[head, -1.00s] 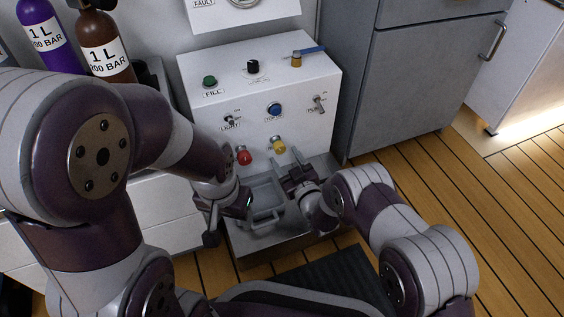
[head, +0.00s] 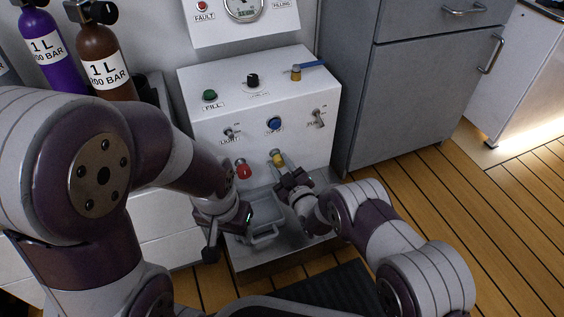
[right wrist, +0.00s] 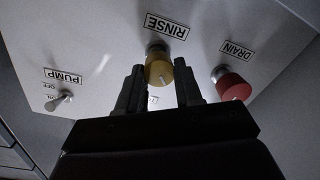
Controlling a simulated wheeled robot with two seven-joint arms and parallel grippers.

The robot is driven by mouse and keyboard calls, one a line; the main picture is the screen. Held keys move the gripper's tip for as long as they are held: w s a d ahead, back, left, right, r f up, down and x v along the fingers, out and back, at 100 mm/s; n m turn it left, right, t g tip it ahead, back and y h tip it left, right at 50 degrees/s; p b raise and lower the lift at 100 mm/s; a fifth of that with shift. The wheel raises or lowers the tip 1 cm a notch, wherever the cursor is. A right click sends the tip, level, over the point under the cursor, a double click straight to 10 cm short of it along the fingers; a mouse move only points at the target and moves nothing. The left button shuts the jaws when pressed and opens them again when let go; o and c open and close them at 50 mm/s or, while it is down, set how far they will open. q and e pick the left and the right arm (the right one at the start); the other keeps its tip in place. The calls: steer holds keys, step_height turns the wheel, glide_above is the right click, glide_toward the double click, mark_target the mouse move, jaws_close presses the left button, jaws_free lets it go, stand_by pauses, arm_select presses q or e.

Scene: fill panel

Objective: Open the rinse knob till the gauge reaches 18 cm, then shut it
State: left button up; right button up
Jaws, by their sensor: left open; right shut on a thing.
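The yellow rinse knob (head: 277,157) sticks out of the lower front of the white panel (head: 300,150). In the right wrist view the knob (right wrist: 159,71) sits between the two fingers under its RINSE label. My right gripper (head: 283,168) is shut on it; it also shows in the right wrist view (right wrist: 160,88). The knob's white mark shows near its lower edge. A round gauge (head: 243,9) is partly cut off at the top; its reading is too small to tell. My left gripper (head: 244,218) is open and empty, low beside the basin.
The red drain knob (head: 243,170) is just left of the rinse knob. A grey basin (head: 265,213) with a handle lies below the panel. Switches and buttons sit above. A grey cabinet (head: 410,90) stands at right, with gas bottles (head: 100,60) at left.

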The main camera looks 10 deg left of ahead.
steer(key=shift+n, duration=1.2)
arm_select(q)
steer(key=shift+r, duration=0.55)
arm_select(e)
steer(key=o, duration=1)
steer(key=shift+o, duration=0.2)
steer(key=shift+s+d, duration=0.1)
arm_select(q)
step_height(320, 180, up, 8)
steer(key=p, duration=0.8)
arm_select(e)
steer(key=v, duration=1.2)
steer(key=shift+s, duration=0.25)
